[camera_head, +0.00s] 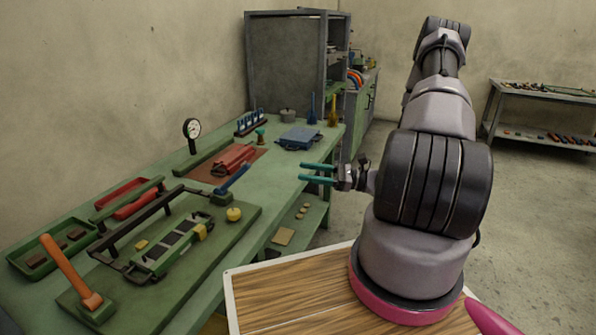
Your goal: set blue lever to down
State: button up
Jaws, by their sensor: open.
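The blue lever (231,180) stands tilted up to the right from a small green base (221,197), near the right end of the green plate on the workbench. My gripper (318,173) is open and empty, with two teal fingers pointing left. It hangs at the bench's right edge, to the right of the blue lever and apart from it. Nothing hides the lever's handle.
An orange lever (70,270) and a yellow knob (234,214) are on the green plate (140,314). A dark bar frame (135,220) rises left of the blue lever. Red rolls (232,158), a gauge (192,130) and a blue box (298,137) stand farther back.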

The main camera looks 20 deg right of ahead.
jog(key=v, duration=0.7)
dwell(0.3)
